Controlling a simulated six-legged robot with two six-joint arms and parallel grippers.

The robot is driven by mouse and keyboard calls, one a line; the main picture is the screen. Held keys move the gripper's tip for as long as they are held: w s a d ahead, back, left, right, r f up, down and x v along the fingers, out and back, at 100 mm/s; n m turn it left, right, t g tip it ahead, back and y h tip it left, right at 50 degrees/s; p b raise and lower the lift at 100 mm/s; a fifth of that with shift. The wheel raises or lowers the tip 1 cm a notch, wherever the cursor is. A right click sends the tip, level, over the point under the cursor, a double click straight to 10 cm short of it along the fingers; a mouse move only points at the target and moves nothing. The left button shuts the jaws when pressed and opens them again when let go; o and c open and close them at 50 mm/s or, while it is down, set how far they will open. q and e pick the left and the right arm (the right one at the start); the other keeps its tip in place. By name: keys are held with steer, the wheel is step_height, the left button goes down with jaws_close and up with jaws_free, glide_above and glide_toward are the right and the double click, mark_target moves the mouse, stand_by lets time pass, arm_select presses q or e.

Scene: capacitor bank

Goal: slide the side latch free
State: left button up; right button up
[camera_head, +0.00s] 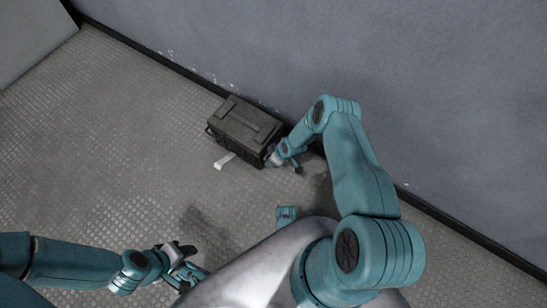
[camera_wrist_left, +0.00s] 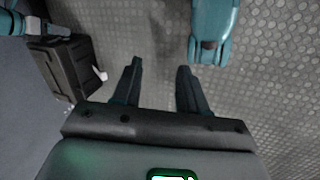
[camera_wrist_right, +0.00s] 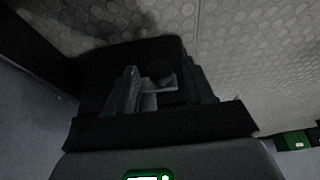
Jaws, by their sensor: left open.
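A dark, lidded box (camera_head: 243,130) stands on the floor against the wall. It also shows at the left of the left wrist view (camera_wrist_left: 62,68). My right gripper (camera_head: 273,160) is at the box's right end. In the right wrist view its spread fingers (camera_wrist_right: 160,88) stand either side of a small grey latch piece (camera_wrist_right: 152,100) on the dark box end; contact is too dark to tell. My left gripper (camera_head: 188,262) is open and empty, low over the floor and well apart from the box, as the left wrist view shows (camera_wrist_left: 158,85).
A small white piece (camera_head: 224,161) sticks out at the box's front side. The wall (camera_head: 330,45) rises close behind the box, with a dark skirting along its foot. The textured floor (camera_head: 110,150) to the left is clear.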

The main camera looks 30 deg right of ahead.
steer(key=p+v, duration=0.8)
steer(key=v, duration=0.8)
steer(key=shift+s+p, duration=0.2)
steer(key=shift+p, duration=0.2)
steer(key=shift+r, duration=0.15)
